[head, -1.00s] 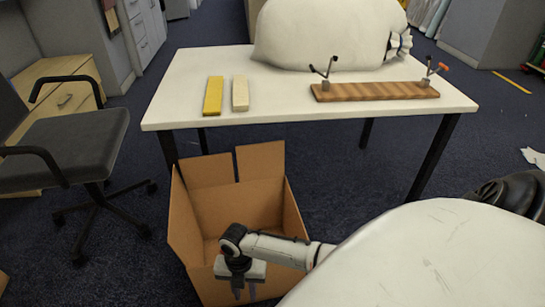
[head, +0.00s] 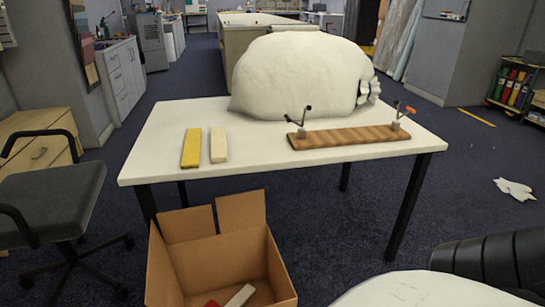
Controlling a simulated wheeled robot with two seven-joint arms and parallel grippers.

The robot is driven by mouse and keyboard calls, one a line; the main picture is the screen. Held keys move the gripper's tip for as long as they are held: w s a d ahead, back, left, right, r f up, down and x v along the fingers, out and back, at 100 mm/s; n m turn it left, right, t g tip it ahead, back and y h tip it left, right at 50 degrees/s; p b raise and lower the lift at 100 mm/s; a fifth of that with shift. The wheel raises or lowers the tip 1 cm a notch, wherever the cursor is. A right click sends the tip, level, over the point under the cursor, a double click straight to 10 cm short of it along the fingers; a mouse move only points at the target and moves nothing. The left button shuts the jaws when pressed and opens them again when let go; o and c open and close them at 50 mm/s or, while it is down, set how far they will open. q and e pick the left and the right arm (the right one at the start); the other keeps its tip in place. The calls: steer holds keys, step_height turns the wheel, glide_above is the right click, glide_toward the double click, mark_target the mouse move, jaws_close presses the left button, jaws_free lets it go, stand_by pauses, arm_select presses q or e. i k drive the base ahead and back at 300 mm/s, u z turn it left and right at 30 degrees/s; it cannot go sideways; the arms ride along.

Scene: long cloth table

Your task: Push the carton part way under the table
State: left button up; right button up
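The open cardboard carton (head: 238,252) stands on the floor at the bottom of the head view, its back flaps raised. A red piece and a pale block (head: 240,296) show inside it; its front is cut off by the frame's edge. The white-topped table (head: 262,163) with black legs stands just behind it. The carton's back flaps show below the table's front edge, near the front left leg. Whether any part of the carton is under the tabletop is hard to tell. Neither of my grippers is in view.
On the table are a yellow bar (head: 190,148), a cream bar (head: 218,145), a wooden board (head: 350,137) with two clamps, and a big white sack (head: 300,80). A dark office chair (head: 55,195) stands left of the carton. The floor under the table's right half looks clear.

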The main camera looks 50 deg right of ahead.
mark_target(196, 265)
steer(key=z, duration=0.45)
steer(key=k, duration=0.5)
steer(key=z, duration=0.25)
steer(key=i, duration=1.4)
steer(key=u, duration=0.3)
